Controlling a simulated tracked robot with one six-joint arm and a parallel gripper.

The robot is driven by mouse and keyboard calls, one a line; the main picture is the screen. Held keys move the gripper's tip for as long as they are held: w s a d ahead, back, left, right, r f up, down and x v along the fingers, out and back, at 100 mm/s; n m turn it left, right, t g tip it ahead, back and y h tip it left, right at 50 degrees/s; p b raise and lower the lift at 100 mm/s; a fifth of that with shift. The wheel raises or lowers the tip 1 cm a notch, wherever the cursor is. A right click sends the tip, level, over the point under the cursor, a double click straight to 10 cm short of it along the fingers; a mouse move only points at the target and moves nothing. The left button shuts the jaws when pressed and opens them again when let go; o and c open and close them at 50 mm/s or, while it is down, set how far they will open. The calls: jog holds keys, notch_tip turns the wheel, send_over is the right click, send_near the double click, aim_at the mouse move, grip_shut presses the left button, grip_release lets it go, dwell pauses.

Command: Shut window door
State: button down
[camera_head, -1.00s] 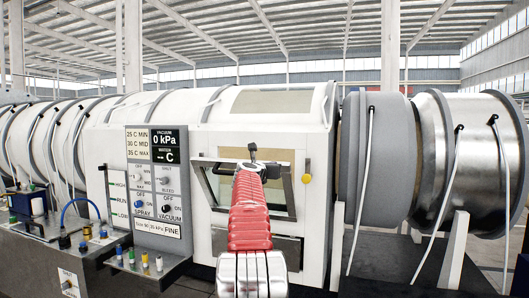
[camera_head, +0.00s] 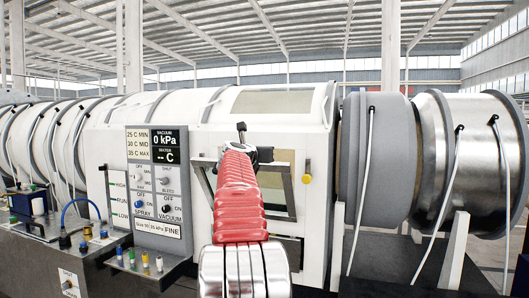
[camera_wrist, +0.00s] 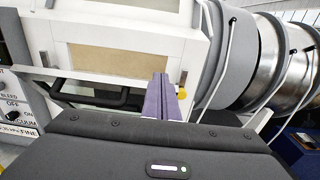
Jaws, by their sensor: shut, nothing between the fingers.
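The window door (camera_head: 275,192), a dark-framed pane, is on the front of the white chamber and stands out from the wall. My arm hides much of its middle. In the wrist view a black bar handle (camera_wrist: 92,92) lies left of my gripper, below a tan pane (camera_wrist: 115,60). My gripper (camera_head: 241,130) is in front of the door's upper part in the head view. In the wrist view its purple fingers (camera_wrist: 160,82) are together and empty, right of the handle. I cannot tell whether they touch the door.
A yellow knob (camera_head: 306,179) is on the chamber wall right of the door. A control panel (camera_head: 155,190) with knobs is at the left. A grey ring and metal drum (camera_head: 480,150) with white hoses stand at the right.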

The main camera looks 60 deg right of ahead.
jog(key=c, duration=2.5)
grip_release()
